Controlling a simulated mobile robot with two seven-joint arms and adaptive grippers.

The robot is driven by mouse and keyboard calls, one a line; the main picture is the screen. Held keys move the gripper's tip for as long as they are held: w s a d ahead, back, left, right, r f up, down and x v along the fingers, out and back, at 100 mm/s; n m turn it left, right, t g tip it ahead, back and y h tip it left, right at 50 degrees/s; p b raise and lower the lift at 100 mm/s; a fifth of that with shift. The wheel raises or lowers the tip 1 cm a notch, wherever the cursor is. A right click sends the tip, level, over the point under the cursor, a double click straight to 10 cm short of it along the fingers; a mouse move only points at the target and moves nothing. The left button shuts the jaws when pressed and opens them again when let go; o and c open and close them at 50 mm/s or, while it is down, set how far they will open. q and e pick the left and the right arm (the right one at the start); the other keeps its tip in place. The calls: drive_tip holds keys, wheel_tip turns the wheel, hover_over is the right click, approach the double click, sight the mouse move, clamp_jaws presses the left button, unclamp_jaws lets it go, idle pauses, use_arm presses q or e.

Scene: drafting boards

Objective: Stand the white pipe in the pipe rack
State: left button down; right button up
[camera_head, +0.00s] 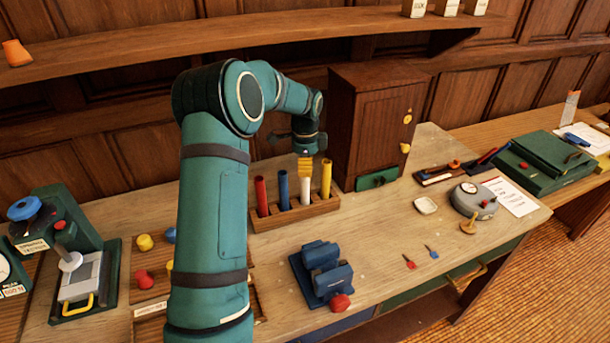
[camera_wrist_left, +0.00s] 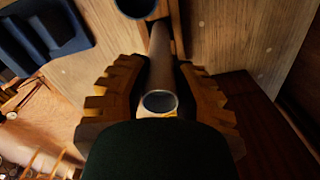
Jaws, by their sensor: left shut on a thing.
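The wooden pipe rack (camera_head: 285,219) stands on the bench near the back, in the middle of the head view. The white pipe (camera_head: 307,190) is upright at the rack, between the blue pipe (camera_head: 283,189) and the yellow pipe (camera_head: 326,178). My left gripper (camera_head: 306,174) points down and is shut on the white pipe's upper part. In the left wrist view, its fingers flank the white pipe (camera_wrist_left: 160,75), whose open top end faces the camera. The pipe's lower end is at the rack; how deep it sits I cannot tell. My right gripper is not in view.
A red pipe (camera_head: 261,196) stands at the rack's left end. A brown cabinet (camera_head: 374,120) rises close behind the rack's right side. A blue vise (camera_head: 322,273) stands in front. The bench right of the vise is mostly clear, with small keys lying there.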

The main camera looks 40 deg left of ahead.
use_arm(q)
drive_tip(key=shift+f, duration=1.2)
drive_tip(key=shift+f, duration=0.15)
drive_tip(key=c, duration=0.8)
unclamp_jaws()
drive_tip(key=shift+c, duration=0.2)
wheel_tip(320, 180, up, 12)
drive_tip(key=shift+r+p, duration=0.2)
drive_tip(key=shift+p, duration=0.35)
drive_tip(key=shift+f, duration=0.1)
